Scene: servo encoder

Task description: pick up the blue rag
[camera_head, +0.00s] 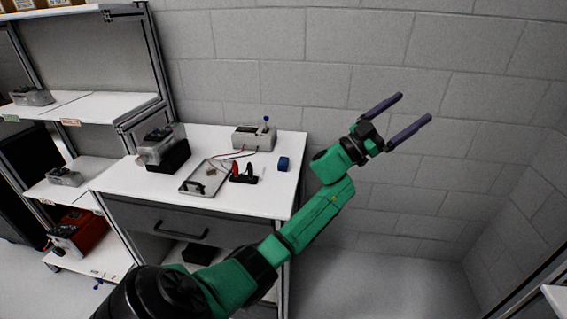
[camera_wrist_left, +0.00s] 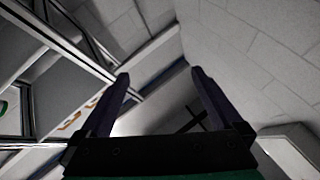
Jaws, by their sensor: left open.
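The blue rag (camera_head: 283,163) appears as a small, dark blue, block-like bundle near the right edge of the white workbench (camera_head: 262,200) in the head view. My left gripper (camera_head: 415,107) is raised in front of the grey wall, up and to the right of the rag and well apart from it. Its two dark purple fingers are spread, with nothing between them. In the left wrist view the open fingers (camera_wrist_left: 158,74) point toward the upper walls and shelving, and the rag does not show there. My right gripper is in neither view.
A metal tray (camera_head: 190,188), a small red and black tool stand (camera_head: 243,174), a grey box with wires (camera_head: 253,137) and a larger device (camera_head: 160,150) occupy the bench left of the rag. Shelving (camera_head: 85,105) stands at the left. The space right of the bench is free.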

